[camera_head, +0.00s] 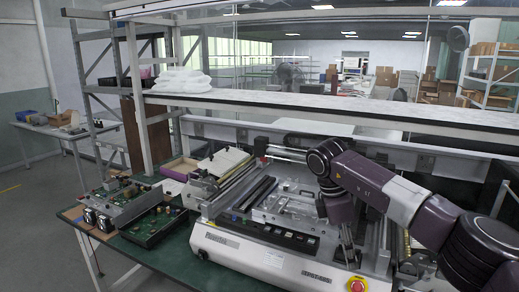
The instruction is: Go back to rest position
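My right arm comes in from the right, bends above the large bench machine (228,250) and points down over its right part. My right gripper (349,243) is small and dark at the end of that arm, over or close to the machine's top. Its fingers blend with the metal parts behind them, so I cannot tell whether they are open or shut, or whether they touch anything. No held object can be made out. My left gripper and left arm are not in view.
The machine stands on a green bench (152,258). Electronic units (120,203) and an open circuit board box (153,226) lie to its left. A white shelf (330,106) crosses behind, with white bags (182,79) on it. A red button (356,284) is at the machine's front.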

